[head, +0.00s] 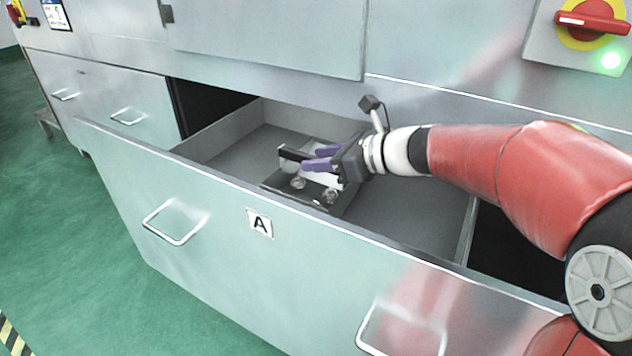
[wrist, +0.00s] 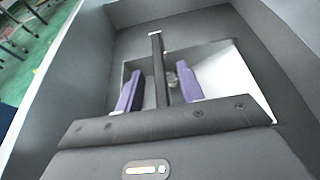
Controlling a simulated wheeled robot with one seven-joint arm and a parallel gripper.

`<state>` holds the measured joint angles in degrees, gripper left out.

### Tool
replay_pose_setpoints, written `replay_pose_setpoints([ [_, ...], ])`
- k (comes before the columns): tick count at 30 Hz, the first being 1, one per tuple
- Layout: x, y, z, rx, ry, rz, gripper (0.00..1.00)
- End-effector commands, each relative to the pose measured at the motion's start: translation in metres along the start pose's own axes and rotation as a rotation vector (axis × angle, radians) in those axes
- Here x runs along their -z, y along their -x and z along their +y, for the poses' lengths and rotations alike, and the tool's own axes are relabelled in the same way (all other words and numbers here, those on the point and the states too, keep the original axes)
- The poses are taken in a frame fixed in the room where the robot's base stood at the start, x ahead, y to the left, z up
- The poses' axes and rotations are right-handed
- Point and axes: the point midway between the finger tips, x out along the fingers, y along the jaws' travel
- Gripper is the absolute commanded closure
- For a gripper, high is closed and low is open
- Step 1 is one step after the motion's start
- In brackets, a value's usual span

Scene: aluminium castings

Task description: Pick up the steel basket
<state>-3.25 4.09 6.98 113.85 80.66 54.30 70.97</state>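The steel basket (head: 292,200) sits inside the open drawer marked A, with a dark bar-like handle (head: 296,154) standing above it. A few small shiny metal pieces (head: 298,183) lie in it. My gripper (head: 315,157) reaches in from the right, its two purple fingers over the basket. In the wrist view the handle (wrist: 157,62) runs between the fingers (wrist: 159,72), with a gap visible on each side. The fingers are apart and not closed on it. My gripper body hides part of the basket.
The drawer's front panel (head: 200,220) and side walls surround the basket; bare drawer floor (head: 240,148) shows to its left and right. The cabinet face (head: 270,40) rises behind. A red rotary switch (head: 592,20) is at the upper right.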

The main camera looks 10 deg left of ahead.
Motion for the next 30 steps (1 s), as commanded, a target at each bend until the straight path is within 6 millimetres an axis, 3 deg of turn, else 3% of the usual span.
replay_pose_setpoints([
  [5,-0.0002,0.0003,0.0,0.0,0.0,0.0,0.64],
  [13,0.0,0.0004,0.0,0.0,0.0,0.0,1.0],
  [30,0.0001,0.0005,0.0,0.0,0.0,0.0,1.0],
])
